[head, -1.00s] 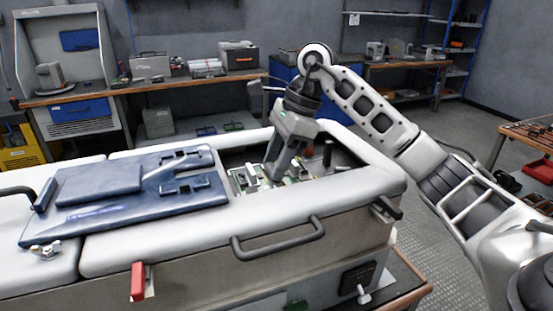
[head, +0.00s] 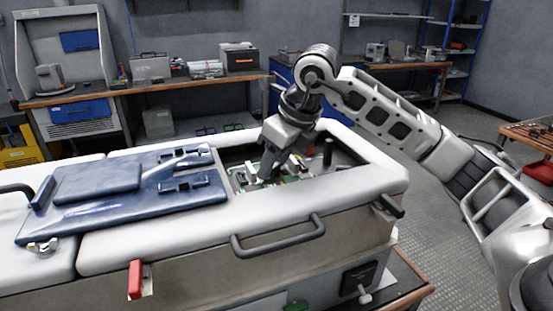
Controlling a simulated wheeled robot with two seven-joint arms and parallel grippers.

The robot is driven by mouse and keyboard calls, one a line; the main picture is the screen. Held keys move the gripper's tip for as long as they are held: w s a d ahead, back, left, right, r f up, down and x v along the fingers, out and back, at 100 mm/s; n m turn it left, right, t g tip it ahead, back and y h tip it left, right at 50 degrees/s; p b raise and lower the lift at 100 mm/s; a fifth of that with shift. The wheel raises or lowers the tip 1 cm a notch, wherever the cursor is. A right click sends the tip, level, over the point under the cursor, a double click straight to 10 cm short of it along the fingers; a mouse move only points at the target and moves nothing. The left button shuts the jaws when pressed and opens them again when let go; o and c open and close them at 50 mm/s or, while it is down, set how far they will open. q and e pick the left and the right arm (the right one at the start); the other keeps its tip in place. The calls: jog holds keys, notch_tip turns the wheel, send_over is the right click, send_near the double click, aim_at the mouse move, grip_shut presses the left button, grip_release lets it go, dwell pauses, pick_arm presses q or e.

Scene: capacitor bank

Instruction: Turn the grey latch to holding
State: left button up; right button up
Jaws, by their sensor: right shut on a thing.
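My right gripper (head: 267,172) reaches down into the open bay of the white cabinet (head: 330,196), its fingers shut at a small light-grey part, which I take as the grey latch (head: 251,171), on the green circuit board (head: 268,184). The fingers hide much of this part, so its exact angle is hard to tell. The gripper is tilted, with its fingertips toward the lower left. My left gripper is out of view.
A dark blue cover plate (head: 120,195) lies on the cabinet top left of the bay. The bay's raised white rim surrounds the gripper. A dark handle (head: 280,240), a red lever (head: 135,280) and a light-grey knob (head: 365,296) are on the front.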

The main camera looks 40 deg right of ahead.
jog(key=m, duration=0.2)
jog(key=m+h, duration=0.1)
jog(key=m, duration=0.1)
jog(key=shift+a+h, duration=0.15)
jog(key=shift+h, duration=0.15)
jog(key=shift+a+m+h, duration=0.1)
jog(key=shift+m+h, duration=0.4)
jog(key=shift+m, duration=0.8)
jog(key=o, duration=1)
